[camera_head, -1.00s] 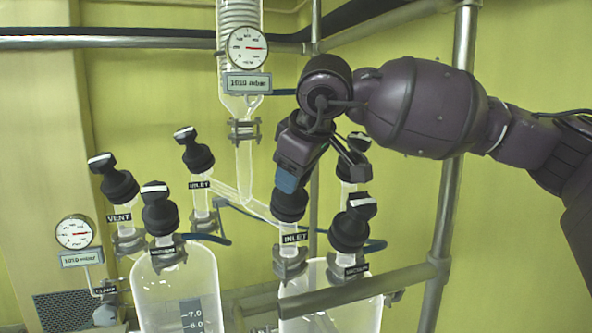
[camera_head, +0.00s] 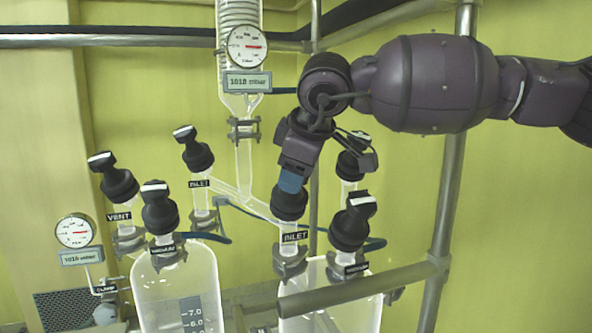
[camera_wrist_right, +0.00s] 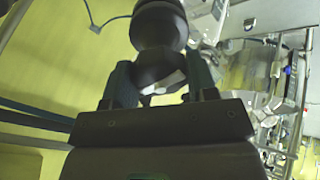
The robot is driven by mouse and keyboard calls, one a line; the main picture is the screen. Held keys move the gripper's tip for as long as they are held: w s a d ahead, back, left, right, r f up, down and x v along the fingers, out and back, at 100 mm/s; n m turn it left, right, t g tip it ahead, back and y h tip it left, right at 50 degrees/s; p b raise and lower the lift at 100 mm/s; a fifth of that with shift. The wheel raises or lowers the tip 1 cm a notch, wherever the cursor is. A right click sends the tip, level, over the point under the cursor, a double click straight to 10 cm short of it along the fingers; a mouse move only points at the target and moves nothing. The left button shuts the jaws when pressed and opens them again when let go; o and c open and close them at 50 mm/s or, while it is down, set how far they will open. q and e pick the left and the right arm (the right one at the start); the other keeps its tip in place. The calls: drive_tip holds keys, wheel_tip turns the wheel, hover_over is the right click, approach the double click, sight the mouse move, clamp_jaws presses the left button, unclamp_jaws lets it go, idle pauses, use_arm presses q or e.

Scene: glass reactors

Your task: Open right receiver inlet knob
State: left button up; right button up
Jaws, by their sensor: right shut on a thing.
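The right receiver (camera_head: 335,318) is a clear glass vessel at the lower middle of the head view. Its inlet knob (camera_head: 289,206) is black and sits above the "INLET" label (camera_head: 293,237). My right gripper (camera_head: 291,184) comes down from above and is shut on this knob's handle, hiding it in the head view. In the right wrist view the two fingers (camera_wrist_right: 160,88) clasp the handle of the black inlet knob (camera_wrist_right: 158,25), with a pale strip showing between them. My left gripper is in neither view.
The receiver's vacuum knob (camera_head: 350,226) stands just right of the inlet, with another black knob (camera_head: 350,165) behind. The left receiver (camera_head: 175,290) has its own knobs nearby. A metal rail (camera_head: 360,288) crosses in front, and a steel post (camera_head: 449,200) stands at right.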

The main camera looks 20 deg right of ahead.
drive_tip(key=o, duration=0.9)
drive_tip(key=shift+r, duration=0.1)
